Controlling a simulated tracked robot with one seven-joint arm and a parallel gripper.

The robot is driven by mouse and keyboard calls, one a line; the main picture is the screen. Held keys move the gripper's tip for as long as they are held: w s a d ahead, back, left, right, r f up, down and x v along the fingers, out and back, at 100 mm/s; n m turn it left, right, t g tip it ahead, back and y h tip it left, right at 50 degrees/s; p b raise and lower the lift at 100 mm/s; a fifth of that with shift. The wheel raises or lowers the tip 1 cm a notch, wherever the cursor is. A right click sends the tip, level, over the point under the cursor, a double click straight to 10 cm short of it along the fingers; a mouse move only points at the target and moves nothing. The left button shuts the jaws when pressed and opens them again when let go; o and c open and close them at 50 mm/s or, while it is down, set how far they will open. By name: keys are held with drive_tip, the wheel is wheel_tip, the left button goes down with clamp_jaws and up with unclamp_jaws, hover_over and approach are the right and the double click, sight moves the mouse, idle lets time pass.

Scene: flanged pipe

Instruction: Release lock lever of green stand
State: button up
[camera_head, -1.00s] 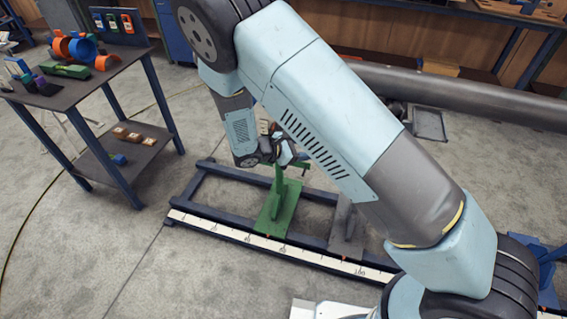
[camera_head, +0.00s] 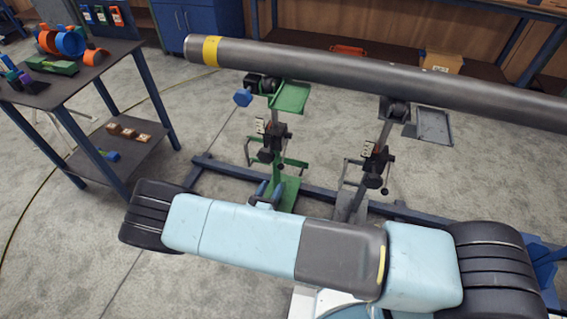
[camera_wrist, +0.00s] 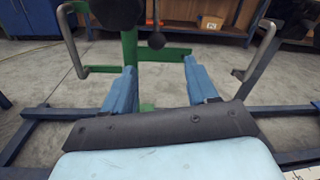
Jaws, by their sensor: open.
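The green stand (camera_head: 285,193) stands on the blue rail frame, its upper end under the grey pipe (camera_head: 380,72). Dark clamp parts (camera_head: 272,135) sit partway up its post, with a small black ball-ended lever (camera_head: 281,165) hanging below. The black ball (camera_wrist: 156,40) also shows ahead in the wrist view, above and between my fingertips. My gripper (camera_head: 266,192) is low in front of the stand. Its two blue fingers (camera_wrist: 160,74) are spread apart with nothing between them, short of the green post and the green crossbar (camera_wrist: 165,54). The top of the stand is outside the wrist view.
A grey stand (camera_head: 352,204) with a similar clamp and lever is to the right. Bent grey handles (camera_wrist: 70,45) flank the wrist view. A blue knob (camera_head: 243,97) sticks out at the green stand's upper left. A work table (camera_head: 75,88) with coloured parts is at left.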

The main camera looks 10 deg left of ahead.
sight(280, 168)
drive_tip(key=w, duration=0.4)
drive_tip(key=w+d, duration=0.1)
drive_tip(key=w, duration=0.8)
drive_tip(key=shift+d, duration=0.35)
clamp_jaws()
